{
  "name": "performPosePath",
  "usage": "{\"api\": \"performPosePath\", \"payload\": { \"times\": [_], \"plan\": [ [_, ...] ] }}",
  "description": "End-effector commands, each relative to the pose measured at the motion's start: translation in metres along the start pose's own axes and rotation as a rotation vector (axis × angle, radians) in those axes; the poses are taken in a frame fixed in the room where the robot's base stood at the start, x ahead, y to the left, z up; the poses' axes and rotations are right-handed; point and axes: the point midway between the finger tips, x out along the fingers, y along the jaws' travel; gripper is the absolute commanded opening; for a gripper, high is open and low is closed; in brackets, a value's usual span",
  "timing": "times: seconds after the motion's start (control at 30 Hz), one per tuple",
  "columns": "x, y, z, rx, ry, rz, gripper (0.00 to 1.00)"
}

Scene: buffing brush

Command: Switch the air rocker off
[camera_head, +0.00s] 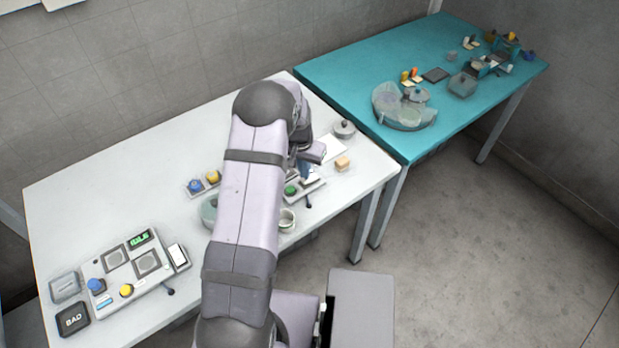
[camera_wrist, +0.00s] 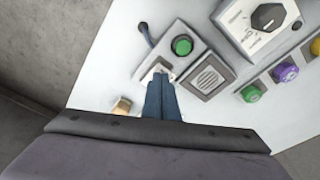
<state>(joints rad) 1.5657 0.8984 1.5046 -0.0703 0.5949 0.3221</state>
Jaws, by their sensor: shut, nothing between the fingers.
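My gripper (camera_wrist: 161,82) is shut and empty, its two blue fingers together and pointing down. In the wrist view its tips are over or against a small whitish plate (camera_wrist: 152,72), probably the air rocker, beside a green button (camera_wrist: 182,45). The fingers cover part of this plate, so I cannot tell its position or whether they touch it. In the head view my gripper (camera_head: 306,171) is at the small panel with the green button (camera_head: 291,190), and my arm hides part of that area.
A black lever (camera_wrist: 146,36) and a square grille (camera_wrist: 209,75) flank the button. A wooden block (camera_wrist: 122,106) lies close by. A dial box (camera_wrist: 262,22) stands at upper right. A control panel (camera_head: 122,262) with a white rocker (camera_head: 179,256) is at the table's left. A teal table (camera_head: 340,75) stands behind.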

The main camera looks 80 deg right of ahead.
Motion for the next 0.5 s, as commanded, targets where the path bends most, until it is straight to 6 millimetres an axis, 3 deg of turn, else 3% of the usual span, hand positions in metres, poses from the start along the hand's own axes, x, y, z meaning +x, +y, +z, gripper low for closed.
{"api": "performPosePath", "payload": {
  "times": [0.5],
  "plan": [
    [0.0041, 0.0000, 0.0006, 0.000, 0.000, 0.000, 0.00]
  ]
}}
